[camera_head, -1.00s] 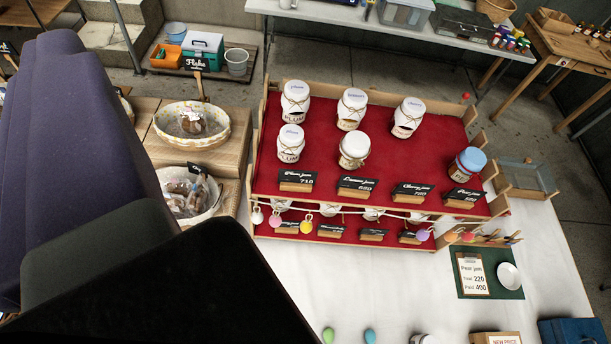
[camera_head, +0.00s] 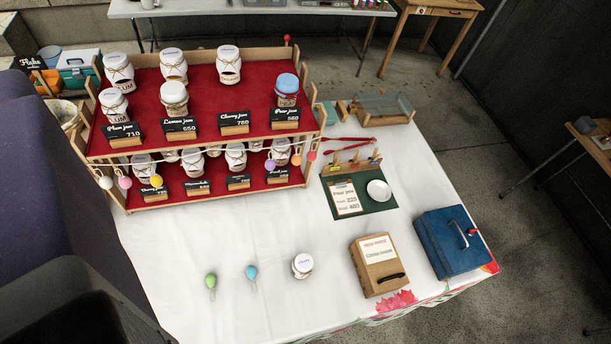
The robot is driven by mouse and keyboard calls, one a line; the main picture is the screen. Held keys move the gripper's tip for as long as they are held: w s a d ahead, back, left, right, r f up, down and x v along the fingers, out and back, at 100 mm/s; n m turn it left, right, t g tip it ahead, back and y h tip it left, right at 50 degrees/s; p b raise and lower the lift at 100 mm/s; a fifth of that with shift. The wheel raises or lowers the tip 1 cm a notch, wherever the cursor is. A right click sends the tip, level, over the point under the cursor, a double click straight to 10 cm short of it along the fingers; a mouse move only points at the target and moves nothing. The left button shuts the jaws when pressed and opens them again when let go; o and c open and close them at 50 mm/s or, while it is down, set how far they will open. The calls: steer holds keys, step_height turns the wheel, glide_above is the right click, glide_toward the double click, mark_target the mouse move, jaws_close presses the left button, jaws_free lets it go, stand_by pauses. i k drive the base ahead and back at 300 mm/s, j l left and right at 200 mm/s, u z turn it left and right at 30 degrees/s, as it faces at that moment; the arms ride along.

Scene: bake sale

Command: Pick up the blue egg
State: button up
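The blue egg (camera_head: 251,272) is a small light-blue egg shape on the white tablecloth, front of the table. A thin pale piece shows below it. A similar green egg (camera_head: 210,281) is just to its left, apart from it. A white-lidded jar (camera_head: 302,265) stands to its right, also apart. Purple and black parts of my own arm fill the left edge and lower left corner. I see no gripper fingertips, and nothing touches the blue egg.
A red-lined tiered jam stand (camera_head: 205,105) stands behind the eggs, with a string of coloured egg shapes across its front. To the right are a wooden box (camera_head: 378,265), a blue cash box (camera_head: 452,243) and a green mat (camera_head: 378,207). The tablecloth around the eggs is mostly clear.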

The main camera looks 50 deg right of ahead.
mark_target(251, 270)
steer(key=k+l+z, duration=0.15)
steer(key=k, duration=0.2)
steer(key=k+l+z, duration=0.15)
steer(key=k, duration=0.2)
steer(key=i+j+z, duration=0.7)
steer(key=i, duration=0.2)
steer(key=i+j+z, duration=0.35)
